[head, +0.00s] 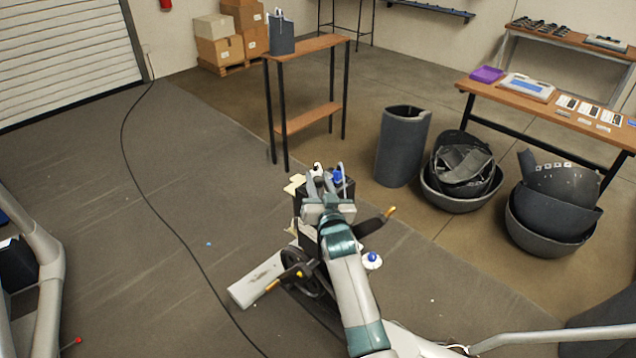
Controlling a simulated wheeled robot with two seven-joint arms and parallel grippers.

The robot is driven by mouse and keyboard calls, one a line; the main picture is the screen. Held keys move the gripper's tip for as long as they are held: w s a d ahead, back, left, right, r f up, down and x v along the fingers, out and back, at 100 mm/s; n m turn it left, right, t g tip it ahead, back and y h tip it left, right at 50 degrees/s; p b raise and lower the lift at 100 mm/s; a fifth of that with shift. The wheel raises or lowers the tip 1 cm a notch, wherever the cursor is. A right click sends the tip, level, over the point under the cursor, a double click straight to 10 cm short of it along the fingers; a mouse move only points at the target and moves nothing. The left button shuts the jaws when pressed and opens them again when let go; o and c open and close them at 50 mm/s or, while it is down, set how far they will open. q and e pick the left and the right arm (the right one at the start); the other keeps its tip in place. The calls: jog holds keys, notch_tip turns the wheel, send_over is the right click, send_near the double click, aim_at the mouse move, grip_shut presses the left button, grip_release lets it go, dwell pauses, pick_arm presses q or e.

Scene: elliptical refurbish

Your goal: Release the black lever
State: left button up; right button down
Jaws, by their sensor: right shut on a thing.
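My right gripper (328,183) is at the middle of the view, at the far end of my grey and teal arm, seen from behind. It is shut on the black lever, which is mostly hidden by the gripper and wrist; a dark part (347,188) shows beside the fingers. The gripper is over the elliptical machine, whose dark round wheel (312,279) and pale grey base (257,279) show below and left of my arm. A black bar with an orange tip (390,212) sticks out right of my wrist. My left gripper is not in view.
A narrow wooden stand (312,118) with a dark container (281,36) on top is behind. Dark bins (402,146) and basins (462,200) stand at right, before a wooden table (560,112). A black cable (178,222) crosses the open floor at left.

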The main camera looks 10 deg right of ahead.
jog(key=shift+r, duration=0.3)
jog(key=c, duration=1.4)
grip_release()
jog(key=shift+f, duration=0.15)
jog(key=shift+s, duration=0.45)
jog(key=shift+s+b, duration=1.95)
jog(key=shift+s, duration=6.3)
